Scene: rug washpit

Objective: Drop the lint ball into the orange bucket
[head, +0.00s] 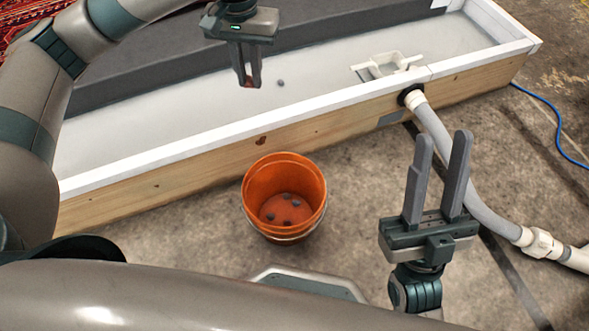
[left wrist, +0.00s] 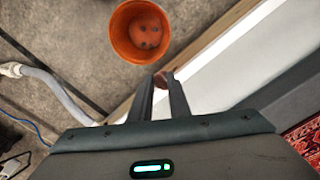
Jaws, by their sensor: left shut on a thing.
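My left gripper (head: 248,84) is over the white-floored wash pit and shut on a small reddish-brown lump, which I take to be the lint ball (left wrist: 162,77). The fingers hide most of it. The orange bucket (head: 255,180) stands upright on the floor outside the pit's near wall, below and a little right of the left gripper in the head view. It also shows beyond the fingertips in the left wrist view (left wrist: 119,40). Several dark lumps lie on its bottom. My right gripper (head: 439,134) is open and empty, to the right of the bucket.
A small dark ball (head: 281,83) lies on the pit floor (head: 330,65). The pit's near wall (head: 200,161) runs between the left gripper and the bucket. A grey drain hose (head: 445,142) and a blue cable (head: 548,115) lie at the right.

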